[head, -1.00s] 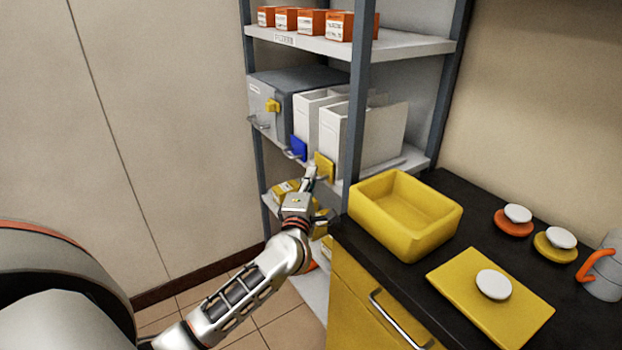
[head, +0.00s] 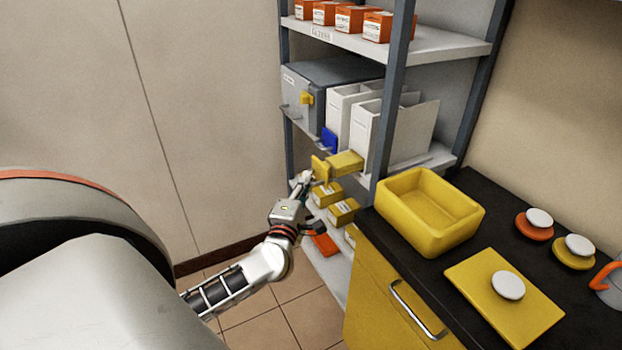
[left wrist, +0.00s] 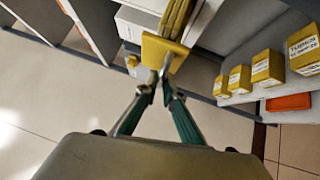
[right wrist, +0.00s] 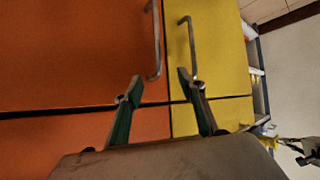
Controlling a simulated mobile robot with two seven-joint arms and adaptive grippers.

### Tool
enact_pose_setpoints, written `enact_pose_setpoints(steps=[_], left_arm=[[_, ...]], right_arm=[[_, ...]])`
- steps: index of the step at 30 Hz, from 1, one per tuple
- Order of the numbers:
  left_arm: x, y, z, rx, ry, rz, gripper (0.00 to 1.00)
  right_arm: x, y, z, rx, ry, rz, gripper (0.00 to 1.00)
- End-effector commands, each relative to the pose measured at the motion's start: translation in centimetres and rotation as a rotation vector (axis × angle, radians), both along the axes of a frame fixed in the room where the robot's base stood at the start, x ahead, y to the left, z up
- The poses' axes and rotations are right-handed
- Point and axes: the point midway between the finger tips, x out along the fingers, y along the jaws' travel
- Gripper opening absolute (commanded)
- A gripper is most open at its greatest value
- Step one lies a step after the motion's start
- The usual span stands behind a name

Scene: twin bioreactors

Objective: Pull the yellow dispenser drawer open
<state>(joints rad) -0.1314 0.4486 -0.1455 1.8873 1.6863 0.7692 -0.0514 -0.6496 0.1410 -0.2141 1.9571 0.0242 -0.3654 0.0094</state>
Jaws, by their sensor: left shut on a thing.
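The yellow dispenser drawer (head: 345,163) sticks out from the front of a white dispenser (head: 373,138) on the middle shelf, with its square front plate (head: 320,170) well clear of the housing. My left gripper (head: 308,178) is at that plate, shut on the drawer's handle, which the fingers mostly hide. In the left wrist view the narrow fingertips (left wrist: 165,76) meet just below the yellow plate (left wrist: 160,50), and the drawer body runs back behind it. My right gripper (right wrist: 159,82) is open with nothing between its fingers, in front of orange and yellow cabinet fronts.
The blue drawer (head: 329,140) sits beside the yellow one, close to its dispenser. A grey box (head: 325,90) stands left of the dispensers. Yellow boxes (head: 342,209) fill the shelf below. A yellow bin (head: 430,210) stands on the black counter to the right.

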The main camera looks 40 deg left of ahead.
Motion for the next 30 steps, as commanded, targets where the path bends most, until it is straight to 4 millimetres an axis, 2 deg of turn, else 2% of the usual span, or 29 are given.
enact_pose_setpoints(steps=[5, 6, 7, 20, 23, 30], left_arm=[[0.0, -0.1, -0.1, 0.000, 0.001, -0.001, 0.00], [0.0, -0.1, -0.1, 0.000, 0.001, -0.001, 0.18], [0.0, -0.1, -0.1, 0.000, 0.001, -0.001, 0.25], [-0.4, -0.3, -0.2, 0.000, 0.002, -0.001, 0.25], [-1.5, -0.8, -0.4, 0.000, 0.003, -0.002, 0.25], [-6.0, -2.6, -1.0, 0.000, 0.004, -0.001, 0.25]], right_arm=[[0.2, 0.0, 0.2, -0.001, -0.005, -0.001, 0.40], [0.2, 0.0, 0.2, 0.000, -0.005, -0.001, 0.40], [0.2, 0.0, 0.3, 0.001, -0.006, -0.001, 0.40], [0.2, -0.2, 0.2, -0.004, -0.004, -0.003, 0.40], [0.2, -0.1, 0.2, -0.003, -0.003, -0.002, 0.40], [0.2, -0.1, 0.2, -0.001, -0.004, -0.002, 0.40]])
